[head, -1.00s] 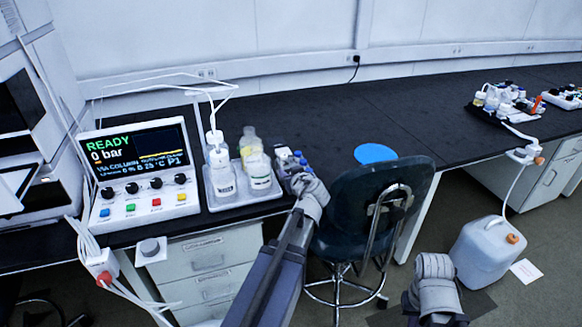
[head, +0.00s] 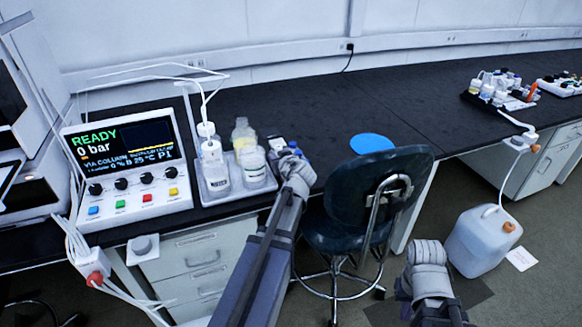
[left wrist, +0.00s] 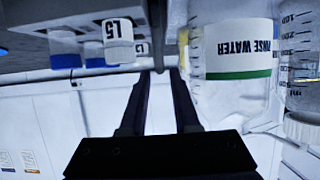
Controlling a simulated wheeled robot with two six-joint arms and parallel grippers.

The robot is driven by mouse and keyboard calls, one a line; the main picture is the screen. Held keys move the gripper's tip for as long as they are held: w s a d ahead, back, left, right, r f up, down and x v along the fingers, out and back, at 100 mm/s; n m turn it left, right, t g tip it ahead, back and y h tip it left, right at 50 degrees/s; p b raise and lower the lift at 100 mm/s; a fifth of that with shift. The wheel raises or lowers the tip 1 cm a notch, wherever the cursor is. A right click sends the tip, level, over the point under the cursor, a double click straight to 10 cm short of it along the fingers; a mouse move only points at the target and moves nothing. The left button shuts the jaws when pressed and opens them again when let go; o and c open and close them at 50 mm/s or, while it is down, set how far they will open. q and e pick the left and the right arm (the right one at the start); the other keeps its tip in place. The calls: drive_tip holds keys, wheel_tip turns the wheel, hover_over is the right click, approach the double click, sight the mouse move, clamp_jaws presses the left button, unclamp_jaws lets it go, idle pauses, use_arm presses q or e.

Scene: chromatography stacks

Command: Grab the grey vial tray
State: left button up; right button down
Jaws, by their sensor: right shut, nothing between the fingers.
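The grey vial tray (left wrist: 60,9) shows at the top left of the left wrist view, which looks upside down. It carries blue-capped vials (left wrist: 64,48) and a vial labelled L5 (left wrist: 118,40). In the head view the vials (head: 297,151) peek out just beyond my left gripper (head: 296,166), which hides most of the tray. In the left wrist view the fingers of my left gripper (left wrist: 161,78) stand apart with a narrow gap, close to the tray's side. I see nothing held between them. My right gripper (head: 428,252) is shut and empty, low in front of the bench.
A rinse water bottle (left wrist: 237,60) stands close beside my left fingers. A bottle tray (head: 235,190) sits left of the gripper, beside the control panel (head: 130,165). A chair (head: 370,200) stands at the bench front. The bench behind (head: 320,110) is clear.

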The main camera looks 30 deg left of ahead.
sight(274, 154)
use_arm(q)
drive_tip(key=b+x, duration=0.1)
drive_tip(key=x, duration=0.3)
drive_tip(key=shift+f, duration=0.1)
drive_tip(key=shift+s, duration=0.1)
drive_tip(key=shift+c, duration=0.2)
clamp_jaws()
idle(1.0)
